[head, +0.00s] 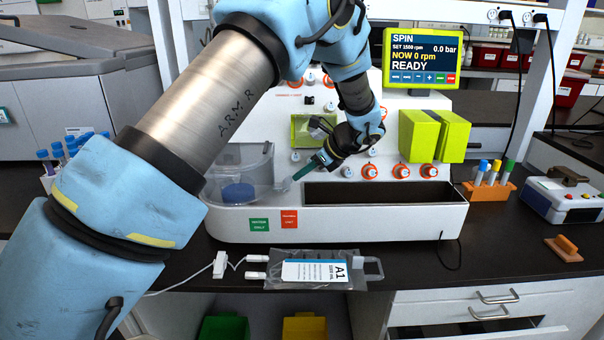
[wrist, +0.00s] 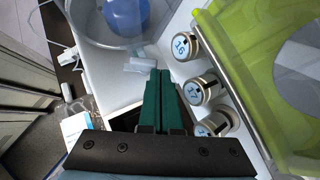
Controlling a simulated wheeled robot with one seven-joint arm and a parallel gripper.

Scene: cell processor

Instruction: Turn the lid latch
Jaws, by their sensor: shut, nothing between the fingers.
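The clear round lidded bowl (head: 225,165) stands at the left of the white cell processor (head: 340,222), with a blue round part (head: 238,193) inside. A small pale, translucent latch piece (head: 283,184) sticks out at the bowl's right edge; it also shows in the wrist view (wrist: 138,65). My gripper (head: 298,175) has dark green fingers, closed together with nothing between them. In the wrist view the fingertips (wrist: 161,72) are just right of the latch piece; I cannot tell whether they touch it.
Silver numbered knobs (wrist: 197,90) line the panel right of my fingers. Yellow-green boxes (head: 434,136) stand further right. The screen (head: 420,58) reads SPIN, 0 rpm, READY. An open trough (head: 455,192) lies in the processor's front. A bag labelled A1 (head: 315,271) lies on the dark bench.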

